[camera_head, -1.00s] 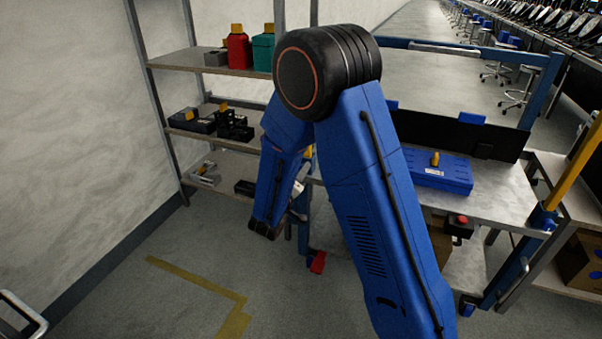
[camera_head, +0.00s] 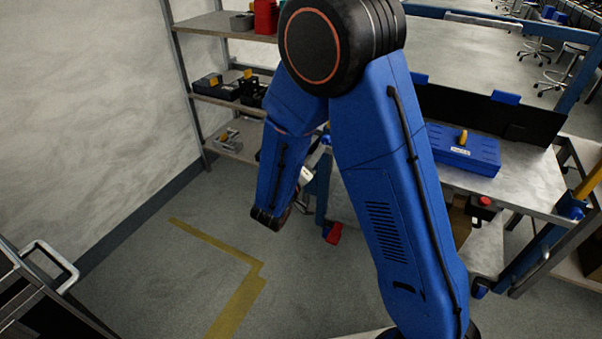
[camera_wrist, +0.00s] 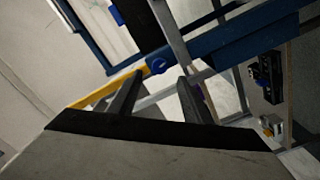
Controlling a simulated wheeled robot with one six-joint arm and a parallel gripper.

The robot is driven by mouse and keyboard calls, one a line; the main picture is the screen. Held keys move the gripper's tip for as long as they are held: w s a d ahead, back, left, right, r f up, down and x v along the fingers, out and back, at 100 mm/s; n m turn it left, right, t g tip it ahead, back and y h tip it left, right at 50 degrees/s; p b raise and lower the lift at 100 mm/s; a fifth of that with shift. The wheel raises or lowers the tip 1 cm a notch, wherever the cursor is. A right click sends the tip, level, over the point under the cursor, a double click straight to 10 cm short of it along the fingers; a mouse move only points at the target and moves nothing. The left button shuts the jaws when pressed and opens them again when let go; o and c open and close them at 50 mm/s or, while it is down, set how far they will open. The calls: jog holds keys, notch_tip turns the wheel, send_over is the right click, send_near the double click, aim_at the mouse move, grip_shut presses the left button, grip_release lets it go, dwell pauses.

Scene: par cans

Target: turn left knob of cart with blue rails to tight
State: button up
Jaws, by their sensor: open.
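The cart with blue rails (camera_head: 535,190) stands at the right in the head view, partly hidden behind my arm. A round blue knob (camera_head: 577,212) sits at the foot of a yellow post at its right side. In the wrist view a round blue knob (camera_wrist: 159,66) sits on a blue rail (camera_wrist: 235,42) beside a yellow bar. I cannot tell whether both views show the same knob. My gripper (camera_wrist: 158,82) is open and empty. The knob appears between its fingertips in the picture, beyond them and apparently apart. In the head view my arm hides the fingers.
A blue case (camera_head: 462,150) and a red button (camera_head: 485,202) are at the cart. A shelf (camera_head: 215,100) with boxes stands at the left wall. A dark cabinet with a metal handle (camera_head: 50,262) is at lower left. Floor with yellow tape (camera_head: 235,300) is clear.

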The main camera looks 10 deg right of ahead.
jog(key=v, duration=0.8)
jog(key=shift+s, duration=0.25)
jog(key=shift+a, duration=0.1)
jog(key=s+d+r+m+g, duration=0.25)
jog(key=s+d+g, duration=0.4)
jog(key=d, duration=0.45)
jog(key=s+d+r+m+g, duration=0.2)
jog(key=s+d+r+g, duration=0.2)
jog(key=s+d+g, duration=0.5)
jog(key=s+a+r+t+y, duration=0.1)
jog(key=s+r+t+y, duration=0.1)
jog(key=s+y, duration=0.3)
jog(key=s+a+r+n+t+y, duration=0.1)
jog(key=s+r+t+y, duration=0.2)
jog(key=s+y, duration=0.2)
jog(key=shift+s+r+t+y, duration=0.3)
jog(key=shift+s+r+t, duration=0.1)
jog(key=shift+s, duration=0.95)
